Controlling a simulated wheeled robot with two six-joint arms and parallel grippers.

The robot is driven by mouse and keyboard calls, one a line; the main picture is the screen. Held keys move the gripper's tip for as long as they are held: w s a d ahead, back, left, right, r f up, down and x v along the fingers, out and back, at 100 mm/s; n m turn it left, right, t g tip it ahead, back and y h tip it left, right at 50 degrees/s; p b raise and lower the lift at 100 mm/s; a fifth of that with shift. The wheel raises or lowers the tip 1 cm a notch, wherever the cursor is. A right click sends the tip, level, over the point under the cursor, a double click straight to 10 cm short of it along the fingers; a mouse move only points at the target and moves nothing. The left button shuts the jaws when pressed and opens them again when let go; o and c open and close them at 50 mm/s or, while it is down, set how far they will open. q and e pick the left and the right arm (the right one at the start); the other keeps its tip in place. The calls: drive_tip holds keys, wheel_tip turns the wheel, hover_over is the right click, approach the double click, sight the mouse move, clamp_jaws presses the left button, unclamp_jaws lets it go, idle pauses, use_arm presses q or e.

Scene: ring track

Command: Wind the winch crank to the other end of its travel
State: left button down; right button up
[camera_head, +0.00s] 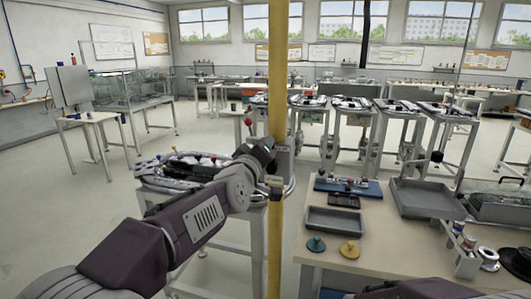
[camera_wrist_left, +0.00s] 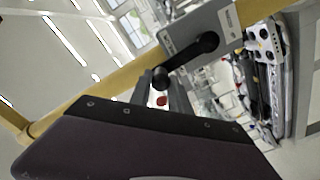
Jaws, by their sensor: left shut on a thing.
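The winch is a grey plate (camera_wrist_left: 200,30) fixed to a yellow post (camera_head: 275,60). Its black crank arm (camera_wrist_left: 190,55) shows in the left wrist view, slanting from the plate's hub down-left to a rounded end. In the head view the crank is hidden behind my left gripper (camera_head: 269,153) and the post. My left gripper is at the post at winch height and is shut on the crank's handle. The grip itself is mostly hidden by the dark gripper body in the left wrist view. My right gripper is not in view.
A workbench (camera_head: 385,245) at the right carries a grey tray (camera_head: 333,220), a larger raised grey tray (camera_head: 428,198) and small parts. A stand with a metal device (camera_head: 180,172) is left of the post. Open floor (camera_head: 90,225) lies at the left.

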use_arm(q)
drive_tip(key=shift+w+a+f, duration=0.15)
drive_tip(key=shift+a+f, duration=0.05)
drive_tip(key=shift+a, duration=0.25)
drive_tip(key=c, duration=1.6)
unclamp_jaws()
drive_tip(key=o, duration=0.4)
drive_tip(key=shift+a, duration=0.15)
drive_tip(key=b+v, duration=0.1)
drive_tip(key=v, duration=0.8)
drive_tip(key=shift+r, duration=0.1)
